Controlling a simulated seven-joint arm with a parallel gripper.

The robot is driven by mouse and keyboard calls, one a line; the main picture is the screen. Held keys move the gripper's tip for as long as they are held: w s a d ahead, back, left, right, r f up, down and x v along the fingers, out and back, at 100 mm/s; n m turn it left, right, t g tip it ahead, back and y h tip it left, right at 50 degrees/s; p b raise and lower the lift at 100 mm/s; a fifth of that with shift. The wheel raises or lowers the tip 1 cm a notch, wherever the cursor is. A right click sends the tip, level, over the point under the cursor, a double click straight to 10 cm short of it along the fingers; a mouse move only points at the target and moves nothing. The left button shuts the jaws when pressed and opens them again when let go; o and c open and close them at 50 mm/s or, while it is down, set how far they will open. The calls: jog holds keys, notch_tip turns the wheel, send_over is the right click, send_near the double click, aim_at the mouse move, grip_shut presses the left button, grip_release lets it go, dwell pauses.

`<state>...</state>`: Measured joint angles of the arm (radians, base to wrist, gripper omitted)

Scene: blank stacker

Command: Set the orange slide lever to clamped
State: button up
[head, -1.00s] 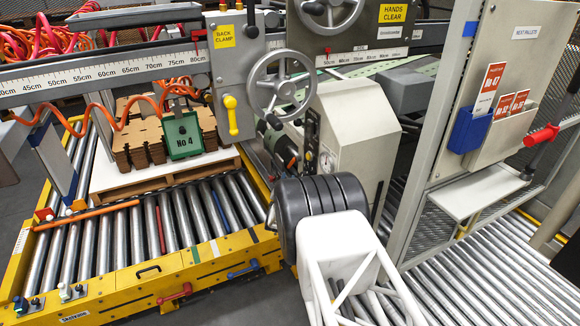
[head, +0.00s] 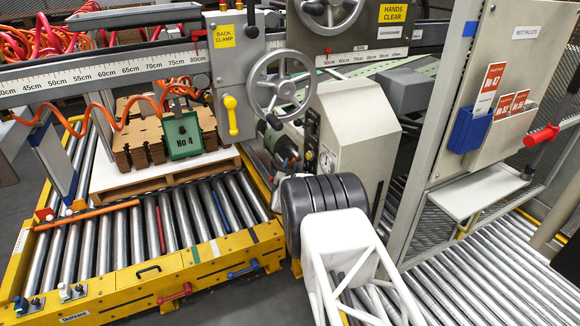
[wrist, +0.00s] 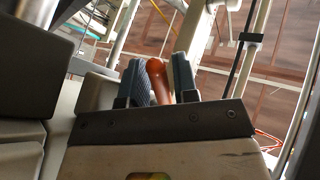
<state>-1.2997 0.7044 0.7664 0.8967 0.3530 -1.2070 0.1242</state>
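An orange lever handle (wrist: 157,78) shows in the wrist view between the two blue-grey fingers of my gripper (wrist: 162,80). In the head view my dark wrist and white arm stand in front of the machine's grey housing (head: 350,125), and cover most of my gripper. I cannot read the lever's clamped or unclamped marking.
A handwheel (head: 281,84) and a yellow-handled lever (head: 231,115) under a BACK CLAMP label (head: 224,36) are close by. A yellow-framed roller conveyor (head: 200,262) lies left, with stacked brown blanks (head: 140,140). A grey panel post (head: 440,110) stands right.

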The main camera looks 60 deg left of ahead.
grip_shut()
jog(key=shift+d+f+n+g+h, duration=0.15)
jog(key=shift+d+n+g+h, duration=0.2)
jog(key=shift+n+g, duration=0.25)
grip_release()
jog(key=shift+a+m+t, duration=0.2)
jog(key=shift+m+t, duration=0.1)
